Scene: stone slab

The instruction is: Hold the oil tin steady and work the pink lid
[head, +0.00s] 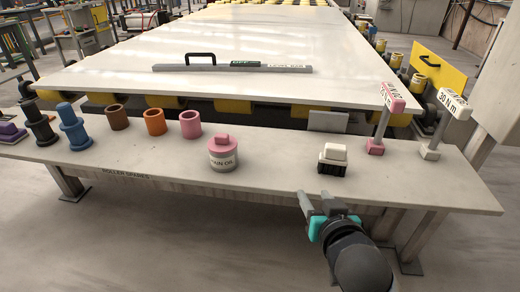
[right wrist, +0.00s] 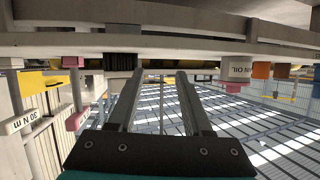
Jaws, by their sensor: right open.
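The oil tin (head: 223,158) stands upright on the front bench, a short pale cylinder with a dark-lettered label. The pink lid (head: 222,141), with a raised knob, sits on top of it. My right gripper (head: 328,202) is open and empty at the bench's front edge, to the right of the tin and apart from it. In the right wrist view the open fingers (right wrist: 160,76) have nothing between them. The tin (right wrist: 237,74) appears there upside down, to the right of the fingers. My left gripper is not in view.
A white block with black bristles (head: 333,155) stands right of the tin. Pink (head: 192,124), orange (head: 154,122) and brown (head: 117,117) cups stand left. Pink-based (head: 375,146) and white-based (head: 429,151) upright tools stand at the right. The bench (head: 275,178) is clear between tin and block.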

